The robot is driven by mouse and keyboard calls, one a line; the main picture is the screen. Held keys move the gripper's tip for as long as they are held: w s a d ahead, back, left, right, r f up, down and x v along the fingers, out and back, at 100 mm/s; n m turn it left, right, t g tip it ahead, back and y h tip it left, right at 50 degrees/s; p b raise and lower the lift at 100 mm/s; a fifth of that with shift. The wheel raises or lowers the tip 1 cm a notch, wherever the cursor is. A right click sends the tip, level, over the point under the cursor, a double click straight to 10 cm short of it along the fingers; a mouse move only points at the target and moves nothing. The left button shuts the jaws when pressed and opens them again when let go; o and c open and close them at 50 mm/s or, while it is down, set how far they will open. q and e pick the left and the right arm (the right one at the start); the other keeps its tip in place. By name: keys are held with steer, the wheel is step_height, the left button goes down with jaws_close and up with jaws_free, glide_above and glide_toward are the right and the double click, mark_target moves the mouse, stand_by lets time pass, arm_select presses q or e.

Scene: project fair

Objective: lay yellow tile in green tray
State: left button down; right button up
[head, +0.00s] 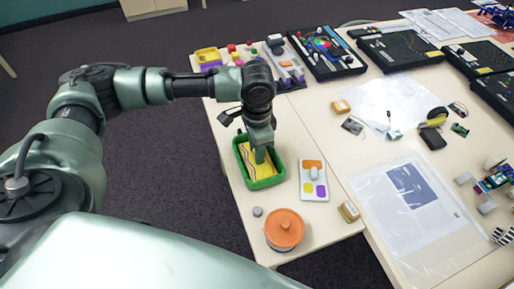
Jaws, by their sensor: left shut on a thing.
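The green tray (262,185) stands on the pale table near its left edge. Inside it lies a yellow piece with pale and dark stripes, which I take as the yellow tile (247,165). My left gripper (260,154) points down into the tray from above. It is shut on the tile, and its fingers and wrist hide part of the tile and of the tray's far side. I cannot tell whether the tile rests fully on the tray's floor. My right gripper is not in view.
A white board with coloured shapes (314,188) lies right of the tray. An orange-lidded round container (285,229), a small grey cylinder (257,211) and a small tan block (349,211) are nearer. A yellow bin (207,56) and black kits (326,52) stand farther back.

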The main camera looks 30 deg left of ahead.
arm_select(q)
steer(key=shift+f, duration=0.3)
steer(key=c, duration=0.6)
jaws_free()
steer(key=shift+r, duration=0.1)
step_height(320, 180, up, 7)
steer(key=p, duration=0.9)
stand_by(0.5)
